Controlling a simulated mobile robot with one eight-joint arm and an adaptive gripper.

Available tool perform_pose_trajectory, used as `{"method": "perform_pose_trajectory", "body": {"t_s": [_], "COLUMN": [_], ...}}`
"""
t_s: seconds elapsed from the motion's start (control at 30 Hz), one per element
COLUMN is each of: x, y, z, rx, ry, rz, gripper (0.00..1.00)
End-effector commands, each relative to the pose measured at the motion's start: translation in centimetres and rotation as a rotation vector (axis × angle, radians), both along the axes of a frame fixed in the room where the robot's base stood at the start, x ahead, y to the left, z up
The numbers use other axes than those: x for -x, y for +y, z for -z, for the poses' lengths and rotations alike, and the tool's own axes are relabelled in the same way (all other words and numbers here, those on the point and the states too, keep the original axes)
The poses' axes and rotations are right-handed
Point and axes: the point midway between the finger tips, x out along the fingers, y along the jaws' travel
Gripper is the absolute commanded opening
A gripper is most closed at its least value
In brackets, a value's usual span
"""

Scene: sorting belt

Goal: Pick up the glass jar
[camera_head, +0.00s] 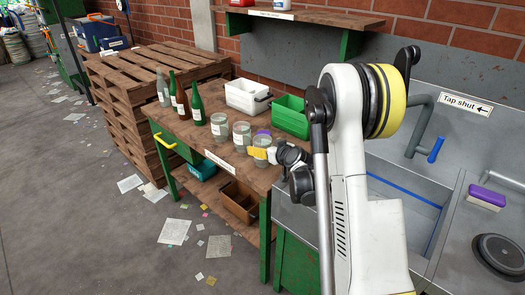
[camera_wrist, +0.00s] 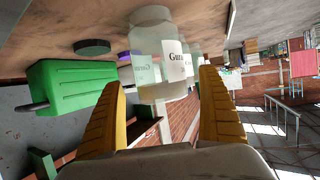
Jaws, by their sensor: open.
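Several clear glass jars with white labels stand on the wooden workbench. The one nearest my arm (camera_head: 262,142) is partly hidden by my gripper (camera_head: 264,154). In the wrist view, which appears upside down, a labelled glass jar (camera_wrist: 152,45) stands upright just beyond and between the two yellow fingers of my gripper (camera_wrist: 162,78). The fingers are spread wide, and I cannot tell whether either touches the jar. Two other jars, a middle one (camera_head: 242,135) and a left one (camera_head: 219,126), stand left of it in the head view.
A green bin (camera_head: 290,117) and a white bin (camera_head: 246,96) stand at the bench's back. Green bottles (camera_head: 197,106) stand left of the jars. A sink (camera_head: 405,205) lies right of the bench. A dark round lid (camera_wrist: 91,47) lies near the green bin.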

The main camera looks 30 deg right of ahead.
Motion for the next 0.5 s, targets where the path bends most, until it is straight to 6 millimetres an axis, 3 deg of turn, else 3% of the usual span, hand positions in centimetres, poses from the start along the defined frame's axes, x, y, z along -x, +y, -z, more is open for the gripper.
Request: {"method": "perform_pose_trajectory", "body": {"t_s": [0.17,0.4,0.43,0.5], "x": [-2.1,-2.3,-2.3,-2.3], "y": [0.0,0.0,0.0,0.0], "z": [1.0,0.9,0.9,0.9], "rx": [0.0,0.0,0.0,-0.001], "ry": [0.0,0.0,0.0,0.0], "rz": [-0.001,0.0,-0.001,0.0], "gripper": [0.88,0.88,0.83,0.61]}}
